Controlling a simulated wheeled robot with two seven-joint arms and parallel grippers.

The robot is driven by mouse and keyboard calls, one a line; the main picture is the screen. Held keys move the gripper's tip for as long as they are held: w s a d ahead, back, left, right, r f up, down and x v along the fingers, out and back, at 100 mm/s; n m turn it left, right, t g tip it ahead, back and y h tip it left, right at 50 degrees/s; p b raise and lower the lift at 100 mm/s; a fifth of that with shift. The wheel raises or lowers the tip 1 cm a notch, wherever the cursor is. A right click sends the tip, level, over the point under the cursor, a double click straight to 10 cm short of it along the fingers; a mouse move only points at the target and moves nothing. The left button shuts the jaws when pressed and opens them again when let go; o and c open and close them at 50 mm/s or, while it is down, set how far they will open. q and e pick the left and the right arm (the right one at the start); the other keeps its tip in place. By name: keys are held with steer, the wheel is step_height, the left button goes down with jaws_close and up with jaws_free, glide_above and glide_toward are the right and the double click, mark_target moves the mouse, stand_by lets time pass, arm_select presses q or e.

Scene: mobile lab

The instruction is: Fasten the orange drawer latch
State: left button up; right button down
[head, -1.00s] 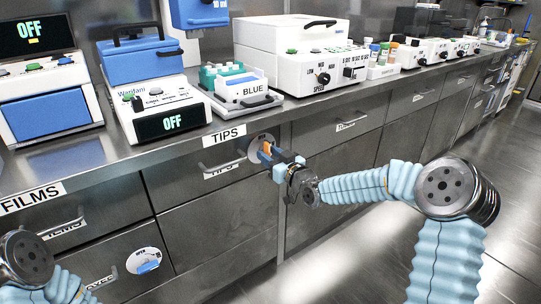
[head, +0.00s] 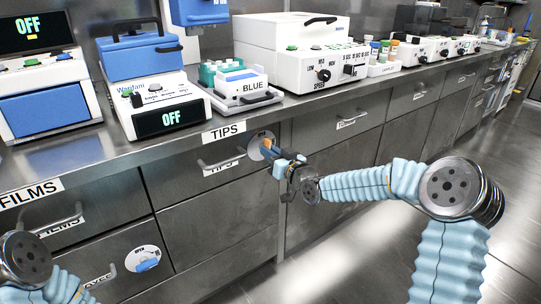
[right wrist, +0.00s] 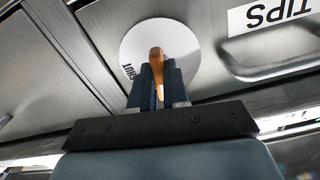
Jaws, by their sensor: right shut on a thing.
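The orange drawer latch (head: 267,143) sits on a round pale plate on the front of the drawer labelled TIPS, under the counter. In the right wrist view the orange latch (right wrist: 156,54) stands between my dark fingers, in front of the white disc (right wrist: 136,38). The word SHUT shows at the disc's edge, upside down. My right gripper (head: 275,153) is shut on the latch; it also shows in the right wrist view (right wrist: 160,85). The fingers hide part of the latch and disc. My left arm shows at the lower left, but its gripper is out of view.
The TIPS drawer handle (head: 220,163) is just left of the latch. A blue latch (head: 147,264) on another round plate is lower left. The counter above carries several machines and a tray labelled BLUE (head: 252,98). The floor at right is clear.

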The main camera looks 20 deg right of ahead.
steer(key=m+b, duration=0.4)
steer(key=m, duration=1.2)
steer(key=shift+b, duration=0.3)
stand_by(0.3)
steer(key=c, duration=1.1)
jaws_free()
